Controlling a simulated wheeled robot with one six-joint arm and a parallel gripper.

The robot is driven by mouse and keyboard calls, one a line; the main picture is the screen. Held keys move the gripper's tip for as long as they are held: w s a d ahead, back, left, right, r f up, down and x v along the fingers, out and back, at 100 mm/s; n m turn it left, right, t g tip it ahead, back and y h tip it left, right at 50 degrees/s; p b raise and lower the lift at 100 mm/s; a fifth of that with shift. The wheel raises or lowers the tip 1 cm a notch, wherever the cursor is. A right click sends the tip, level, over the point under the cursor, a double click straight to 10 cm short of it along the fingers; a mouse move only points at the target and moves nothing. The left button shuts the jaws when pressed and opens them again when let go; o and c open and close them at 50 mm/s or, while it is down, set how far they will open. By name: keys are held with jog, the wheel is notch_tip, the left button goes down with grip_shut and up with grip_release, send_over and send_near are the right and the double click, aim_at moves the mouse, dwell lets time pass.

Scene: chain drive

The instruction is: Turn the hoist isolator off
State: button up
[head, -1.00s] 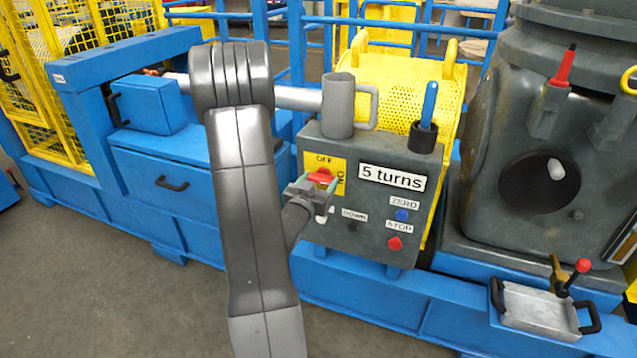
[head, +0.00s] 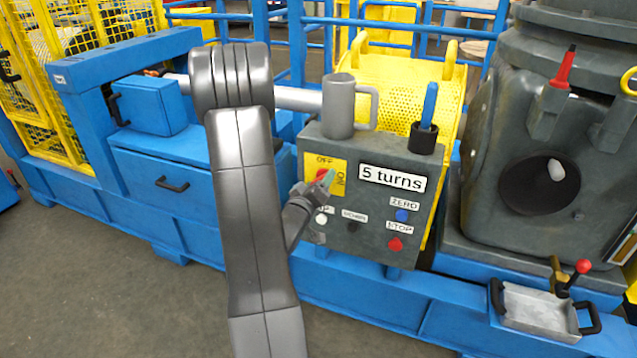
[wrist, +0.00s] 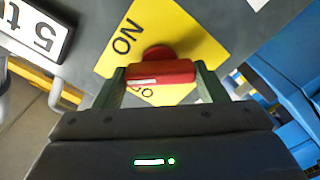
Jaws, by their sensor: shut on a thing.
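The hoist isolator is a red rotary handle (wrist: 160,73) on a yellow plate (head: 339,178) marked OFF at the top and ON at the right in the head view. The plate sits at the upper left of the grey control box (head: 376,222). My gripper (head: 326,182) is shut on the handle, with one green finger at each end of it in the wrist view (wrist: 163,78). The handle's white-marked end lies toward the side between ON and the partly hidden OFF. I cannot tell its exact setting. In the head view my gripper hides most of the handle.
Below the plate are a white button (head: 321,218), a dark DOWN button (head: 353,227), a blue ZERO button (head: 402,215) and a red STOP button (head: 395,244). A "5 turns" label (head: 391,178) is beside it. A grey mug-like holder (head: 340,105) and a blue-handled tool (head: 429,103) stand on top.

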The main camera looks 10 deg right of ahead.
jog(key=shift+n+p, duration=1.2)
jog(key=shift+n, duration=3.4)
jog(key=shift+f, duration=0.1)
jog(key=o, duration=1)
jog(key=v, duration=1.3)
jog(key=shift+s+a, duration=0.3)
